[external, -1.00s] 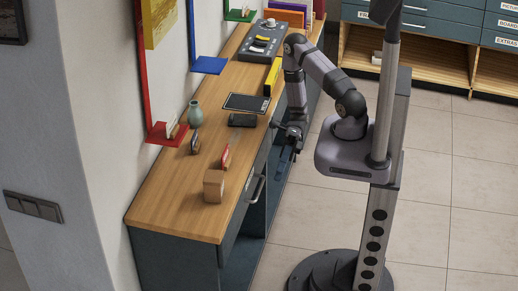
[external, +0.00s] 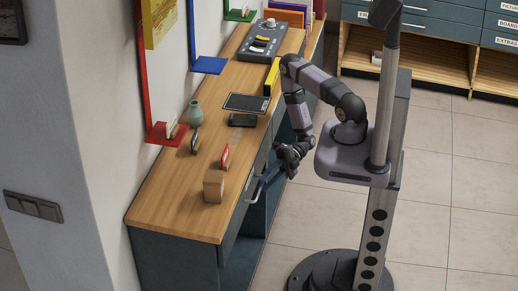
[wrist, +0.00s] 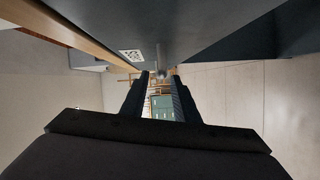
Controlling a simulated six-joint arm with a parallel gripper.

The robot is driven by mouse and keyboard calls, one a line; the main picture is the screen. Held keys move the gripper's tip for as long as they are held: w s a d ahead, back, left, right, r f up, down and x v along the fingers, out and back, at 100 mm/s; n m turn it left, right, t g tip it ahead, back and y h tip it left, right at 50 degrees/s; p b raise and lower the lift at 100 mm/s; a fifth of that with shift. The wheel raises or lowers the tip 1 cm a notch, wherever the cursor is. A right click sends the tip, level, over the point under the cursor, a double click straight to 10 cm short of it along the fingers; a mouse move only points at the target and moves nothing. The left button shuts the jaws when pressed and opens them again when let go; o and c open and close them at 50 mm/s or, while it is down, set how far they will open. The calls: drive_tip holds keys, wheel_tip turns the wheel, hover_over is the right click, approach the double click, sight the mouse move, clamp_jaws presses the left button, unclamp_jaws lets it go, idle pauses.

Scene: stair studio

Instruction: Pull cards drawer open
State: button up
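The desk (external: 165,215) has a dark front with drawers along its right side. One drawer handle (external: 256,190) shows on this front, and the drawer there looks closed. I cannot read any label, so I cannot tell which drawer is the cards drawer. My gripper (external: 287,160) is beside the desk front, below the top's edge, its fingers hard to make out there. In the wrist view, my gripper (wrist: 158,85) has its fingers apart with a gap between them. A pale handle (wrist: 159,62) on the dark front shows ahead of the fingertips; I cannot tell whether they touch it. A small white label (wrist: 130,55) is left of it.
A wooden block (external: 213,186), a red card-like piece (external: 225,157), a green vase (external: 194,113) and a dark tablet-like stand (external: 246,104) are on the desktop. Open floor (external: 310,215) lies right of the desk. Blue-grey cabinets (external: 440,25) stand at the back.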

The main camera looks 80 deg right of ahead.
sight(260, 187)
drive_tip(key=shift+p+x, duration=0.3)
drive_tip(key=shift+x, duration=1.95)
clamp_jaws()
